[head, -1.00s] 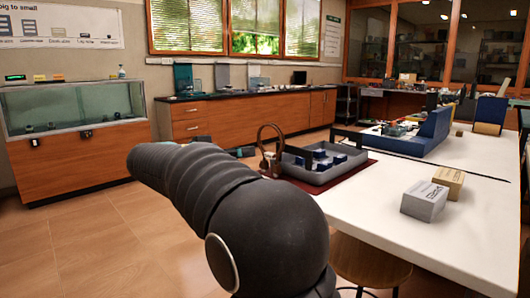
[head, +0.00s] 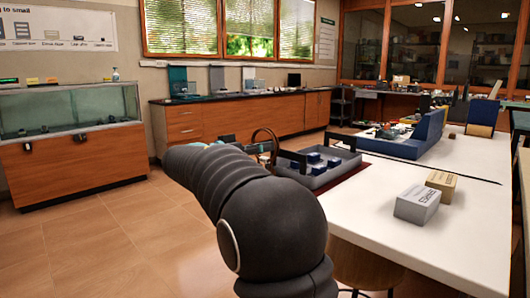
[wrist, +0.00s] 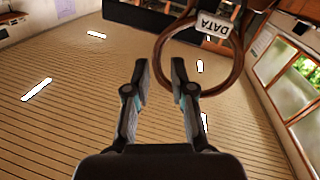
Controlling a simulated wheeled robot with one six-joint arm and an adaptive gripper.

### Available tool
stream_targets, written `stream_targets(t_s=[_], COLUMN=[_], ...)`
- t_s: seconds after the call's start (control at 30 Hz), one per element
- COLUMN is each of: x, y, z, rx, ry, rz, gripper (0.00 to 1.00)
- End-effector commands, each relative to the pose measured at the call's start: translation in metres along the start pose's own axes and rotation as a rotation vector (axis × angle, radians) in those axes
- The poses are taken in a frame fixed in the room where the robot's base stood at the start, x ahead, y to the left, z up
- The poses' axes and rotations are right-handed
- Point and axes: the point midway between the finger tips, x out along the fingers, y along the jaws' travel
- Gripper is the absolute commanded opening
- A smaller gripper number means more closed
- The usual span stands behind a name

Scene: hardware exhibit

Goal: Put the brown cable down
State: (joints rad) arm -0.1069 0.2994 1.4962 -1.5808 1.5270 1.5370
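In the wrist view the brown cable (wrist: 239,68) shows large at the top right, with a white DATA tag that reads upside down. My gripper (wrist: 159,72) has its two fingers apart, with a clear gap between the tips. The ring's near left edge appears between and behind the tips, overlapping the right finger. In the head view my dark arm hides most of my gripper.
The tray holds several blue pieces and sits on a dark red mat (head: 352,174) on the white table (head: 390,246). Two small boxes, grey (head: 417,204) and tan (head: 441,184), stand to its right. A blue bin (head: 428,131) is behind. Floor is clear on the left.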

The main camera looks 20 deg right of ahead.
Motion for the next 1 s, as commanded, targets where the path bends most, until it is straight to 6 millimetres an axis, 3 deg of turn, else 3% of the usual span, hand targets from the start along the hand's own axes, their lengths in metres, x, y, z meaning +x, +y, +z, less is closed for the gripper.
stream_targets(t_s=[0.33,0.53,0.57,0.63,0.67,1.0], x=[0.043,0.044,0.044,0.044,0.044,0.044], y=[0.002,0.001,0.001,0.001,0.002,0.002], z=[-0.002,-0.002,-0.002,-0.002,-0.002,-0.002], rx=[-0.001,-0.001,-0.001,-0.001,-0.001,0.0], ry=[0.0,0.0,0.0,0.0,0.0,0.0], rz=[0.003,0.001,0.001,0.001,0.001,0.001], gripper=[0.24,0.24,0.21,0.04,0.0,0.0])
